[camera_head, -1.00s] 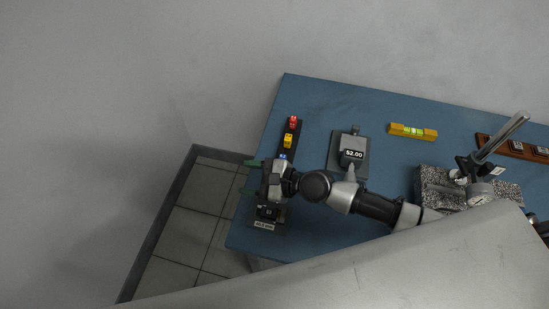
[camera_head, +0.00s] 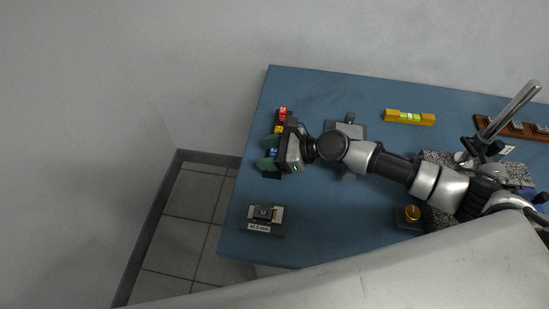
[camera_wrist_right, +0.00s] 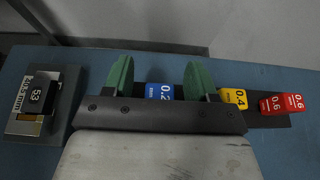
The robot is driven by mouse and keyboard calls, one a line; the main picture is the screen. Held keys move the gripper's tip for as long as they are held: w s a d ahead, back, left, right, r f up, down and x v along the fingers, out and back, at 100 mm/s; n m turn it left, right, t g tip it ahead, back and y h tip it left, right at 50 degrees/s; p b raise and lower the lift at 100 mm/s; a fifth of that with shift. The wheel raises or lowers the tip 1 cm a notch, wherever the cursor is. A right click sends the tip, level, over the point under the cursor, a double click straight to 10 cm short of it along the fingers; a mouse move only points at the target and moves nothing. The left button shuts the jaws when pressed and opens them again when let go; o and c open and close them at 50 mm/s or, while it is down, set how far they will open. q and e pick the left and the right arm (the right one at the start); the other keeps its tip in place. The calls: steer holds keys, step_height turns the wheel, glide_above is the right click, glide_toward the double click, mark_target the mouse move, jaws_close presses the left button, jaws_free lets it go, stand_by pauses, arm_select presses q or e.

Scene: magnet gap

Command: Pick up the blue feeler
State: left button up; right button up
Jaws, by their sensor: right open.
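The blue feeler (camera_wrist_right: 160,91), marked 0.2, stands in a dark rack (camera_wrist_right: 268,119) in a row with a yellow feeler (camera_wrist_right: 233,97) marked 0.4 and a red feeler (camera_wrist_right: 283,103) marked 0.6. In the head view the blue feeler (camera_head: 274,153) is partly covered by my right gripper. My right gripper (camera_head: 269,152) is open, its green fingertips apart. In the right wrist view its fingers (camera_wrist_right: 158,80) stand on either side of the blue feeler, with visible gaps. My left gripper is not in view.
A small block with a label plate (camera_head: 263,219) sits near the table's front left corner. A grey device (camera_head: 346,128) is partly behind my right arm. A yellow level (camera_head: 409,117), a brass knob (camera_head: 412,213) and a dial stand (camera_head: 484,150) are further right.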

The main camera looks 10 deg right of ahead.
steer(key=shift+w+a, duration=0.1)
steer(key=shift+a, duration=0.15)
steer(key=c, duration=1)
steer(key=shift+r+p, duration=0.3)
steer(key=shift+r, duration=0.4)
step_height(320, 180, up, 3)
steer(key=shift+f+p, duration=0.1)
steer(key=shift+p, duration=0.3)
steer(key=s+d+r+b, duration=0.2)
steer(key=d+r, duration=0.4)
steer(key=d, duration=0.5)
steer(key=s+a+f+p, duration=0.2)
steer(key=s+a+p, duration=1)
steer(key=a, duration=0.2)
steer(key=shift+f, duration=0.2)
